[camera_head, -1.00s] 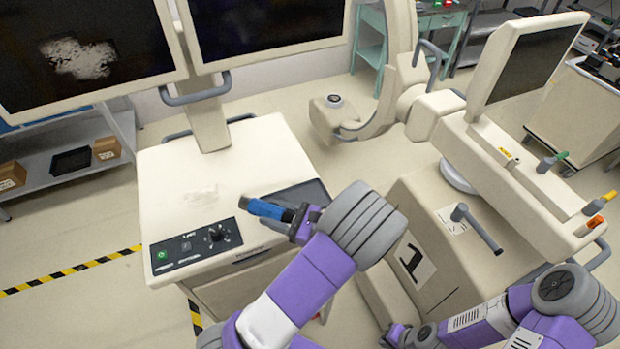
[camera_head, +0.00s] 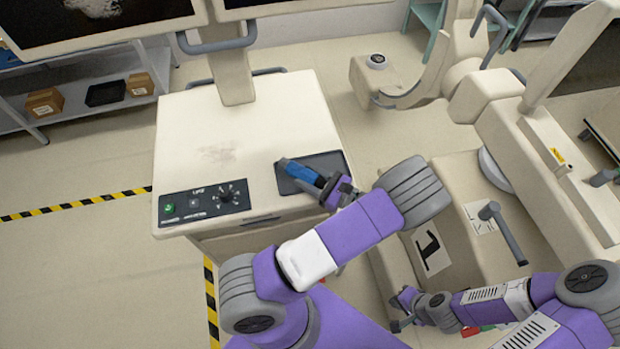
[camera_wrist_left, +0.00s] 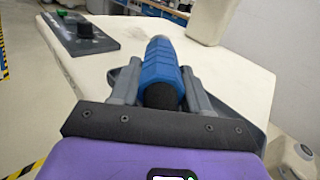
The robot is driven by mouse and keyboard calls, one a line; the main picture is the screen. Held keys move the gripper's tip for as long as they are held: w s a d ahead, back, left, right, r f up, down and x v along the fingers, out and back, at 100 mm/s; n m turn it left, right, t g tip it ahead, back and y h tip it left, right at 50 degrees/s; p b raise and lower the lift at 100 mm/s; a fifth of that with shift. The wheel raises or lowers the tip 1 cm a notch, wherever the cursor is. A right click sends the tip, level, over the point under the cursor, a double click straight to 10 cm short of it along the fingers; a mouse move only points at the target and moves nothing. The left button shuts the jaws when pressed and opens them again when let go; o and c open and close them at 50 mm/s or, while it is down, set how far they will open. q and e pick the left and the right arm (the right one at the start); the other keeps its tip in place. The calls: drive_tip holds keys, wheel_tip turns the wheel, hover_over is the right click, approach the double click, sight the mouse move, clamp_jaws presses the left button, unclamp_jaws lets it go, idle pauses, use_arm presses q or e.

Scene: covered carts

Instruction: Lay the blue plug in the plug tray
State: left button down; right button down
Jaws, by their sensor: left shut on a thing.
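The blue plug (camera_head: 299,172) is held in my left gripper (camera_head: 325,186), with its blue tip pointing left and away from me. It also shows in the left wrist view (camera_wrist_left: 161,66), with its black end between the two grey fingers. The plug tray is the dark flat rectangle (camera_head: 328,160) on the white cart top, partly hidden by the plug and gripper. The plug is over the tray; whether it touches the tray cannot be told. My right gripper (camera_head: 403,310) hangs low at the bottom right, away from the cart top; its jaw opening is unclear.
A black control panel with a knob (camera_head: 205,202) is at the cart's front left. The white cart top (camera_head: 235,135) is clear behind it. Monitors stand above the cart's back. A white machine with a grey handle (camera_head: 505,232) stands to the right.

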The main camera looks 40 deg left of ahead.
use_arm(q)
drive_tip(key=shift+w+f, duration=0.1)
drive_tip(key=shift+f, duration=0.3)
